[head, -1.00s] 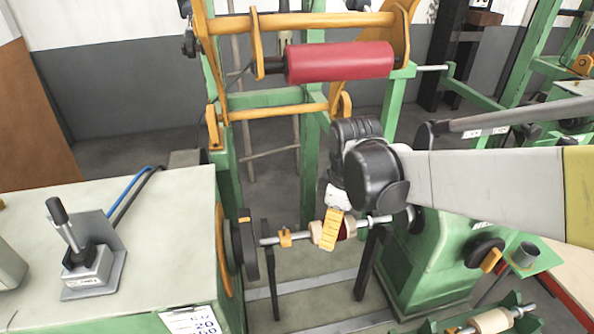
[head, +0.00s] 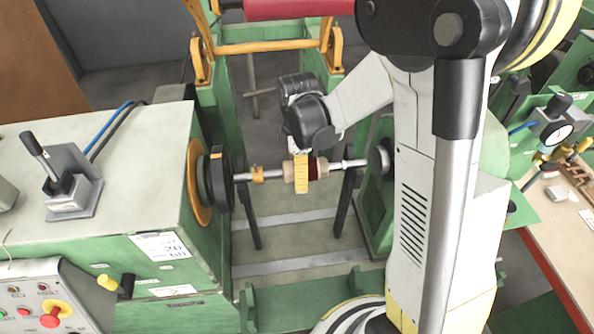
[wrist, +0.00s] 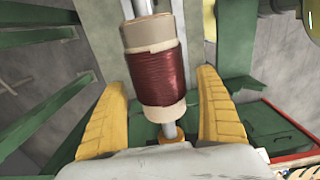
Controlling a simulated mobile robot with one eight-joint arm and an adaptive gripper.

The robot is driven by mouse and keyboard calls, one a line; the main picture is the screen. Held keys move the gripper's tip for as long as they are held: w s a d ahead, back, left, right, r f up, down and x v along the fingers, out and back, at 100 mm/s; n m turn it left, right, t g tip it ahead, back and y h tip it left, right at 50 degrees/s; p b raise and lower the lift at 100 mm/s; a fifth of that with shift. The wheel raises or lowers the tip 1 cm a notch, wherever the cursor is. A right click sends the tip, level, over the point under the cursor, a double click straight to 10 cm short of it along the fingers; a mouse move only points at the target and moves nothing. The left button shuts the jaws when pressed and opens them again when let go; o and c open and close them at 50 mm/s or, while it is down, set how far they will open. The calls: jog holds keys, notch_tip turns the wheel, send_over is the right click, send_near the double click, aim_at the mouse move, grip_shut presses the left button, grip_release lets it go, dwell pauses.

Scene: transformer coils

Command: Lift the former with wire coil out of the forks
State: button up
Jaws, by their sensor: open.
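The former with wire coil (head: 319,168) has beige ends and a dark red winding. It sits on a silver shaft in the head view, and the coil fills the upper middle of the wrist view (wrist: 155,72). Two dark upright forks stand below the shaft, one at left (head: 250,218) and one at right (head: 344,200). My gripper (head: 301,178) is over the former from above, with a yellow finger in front of its left part. In the wrist view the open yellow fingers (wrist: 160,112) straddle the former's near end with gaps on both sides. The far finger is hidden in the head view.
A dark round plate with a yellow ring (head: 197,182) is at the shaft's left end, on the green machine. A green housing (head: 376,200) stands at its right end. A red roller (head: 298,8) is behind and above.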

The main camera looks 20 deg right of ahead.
jog(key=c, duration=1.5)
jog(key=shift+r, duration=0.1)
